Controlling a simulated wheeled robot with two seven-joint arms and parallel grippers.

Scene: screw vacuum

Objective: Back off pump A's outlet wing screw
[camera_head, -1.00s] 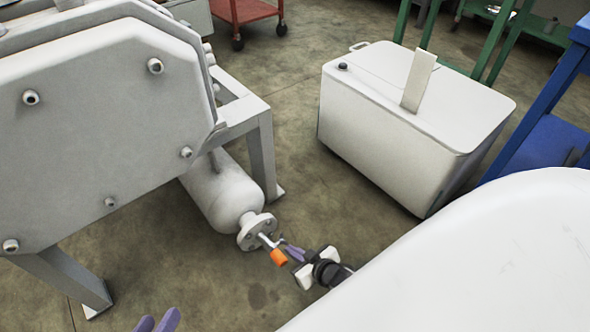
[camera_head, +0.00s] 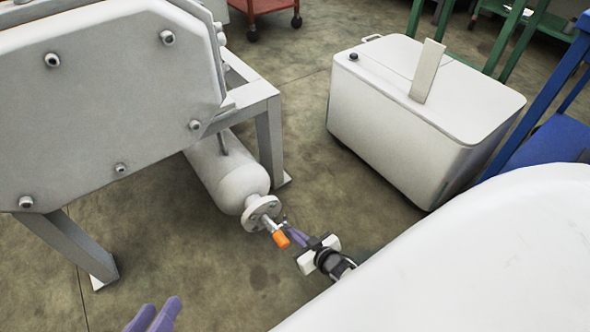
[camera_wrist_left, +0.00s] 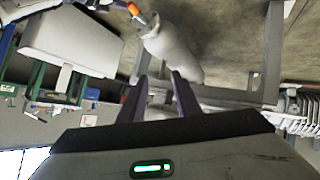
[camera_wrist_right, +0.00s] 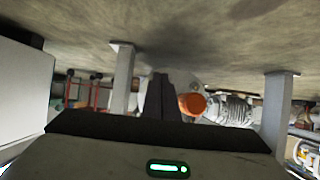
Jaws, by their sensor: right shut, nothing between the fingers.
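The outlet wing screw shows only as an orange-tipped part (camera_head: 281,240) on a short metal stem, in front of the round flange (camera_head: 257,212) at the end of a pale cylinder (camera_head: 238,185). My right gripper (camera_head: 294,234), with purple fingers, is shut and empty right beside the orange tip; I cannot tell whether they touch. In the right wrist view the orange tip (camera_wrist_right: 192,104) is just right of the closed fingers (camera_wrist_right: 160,95). My left gripper (camera_head: 155,316) is open and empty at the bottom of the head view. The left wrist view shows its fingers apart (camera_wrist_left: 160,80).
A large grey housing (camera_head: 110,100) on a metal frame (camera_head: 270,140) stands at the left. A white box (camera_head: 400,120) stands on the floor at the back right. Open floor (camera_head: 320,190) lies between housing and box.

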